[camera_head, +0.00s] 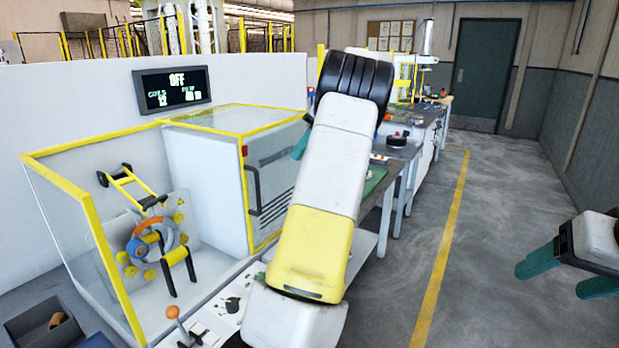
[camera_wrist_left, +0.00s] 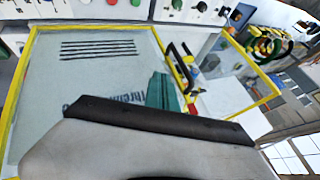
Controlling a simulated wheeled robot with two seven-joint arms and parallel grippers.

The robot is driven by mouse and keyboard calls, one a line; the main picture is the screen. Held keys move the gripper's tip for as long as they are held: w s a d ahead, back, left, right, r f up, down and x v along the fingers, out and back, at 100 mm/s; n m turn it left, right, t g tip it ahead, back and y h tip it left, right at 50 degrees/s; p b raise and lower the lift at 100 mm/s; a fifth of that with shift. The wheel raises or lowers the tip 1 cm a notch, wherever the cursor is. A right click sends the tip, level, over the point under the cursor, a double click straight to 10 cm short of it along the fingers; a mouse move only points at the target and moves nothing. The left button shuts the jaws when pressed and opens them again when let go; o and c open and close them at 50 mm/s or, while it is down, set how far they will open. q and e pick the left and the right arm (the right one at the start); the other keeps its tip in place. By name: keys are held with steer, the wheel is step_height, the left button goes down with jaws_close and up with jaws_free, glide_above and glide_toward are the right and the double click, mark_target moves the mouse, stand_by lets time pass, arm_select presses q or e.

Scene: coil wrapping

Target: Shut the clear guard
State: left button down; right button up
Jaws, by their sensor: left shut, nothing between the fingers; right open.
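The clear guard (camera_head: 246,197) has a yellow frame and a black handle (camera_head: 253,190). It stands over the white cabinet with the vents, and the winding station (camera_head: 150,245) to its left is uncovered. The guard (camera_wrist_left: 30,75) fills much of the left wrist view, with its handle (camera_wrist_left: 176,68) beside my fingers. My left gripper (camera_head: 301,146) is mostly hidden behind my own arm; its teal fingers (camera_wrist_left: 164,92) are shut and empty, in front of the guard panel. Whether they touch it I cannot tell. My right gripper (camera_head: 568,274) is open and empty at the right, over the floor.
A lever with an orange knob (camera_head: 173,312) stands at the front. A display (camera_head: 172,88) reads OFF. A grey bin (camera_head: 45,325) is at the lower left. The floor right of the benches is clear.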

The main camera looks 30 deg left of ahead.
mark_target(246, 169)
arm_select(q)
steer(key=s+a+f, duration=0.5)
steer(key=s+f, duration=0.2)
steer(key=shift+s+a+f, duration=0.2)
steer(key=shift+a+f, duration=0.05)
steer(key=shift+a, duration=0.15)
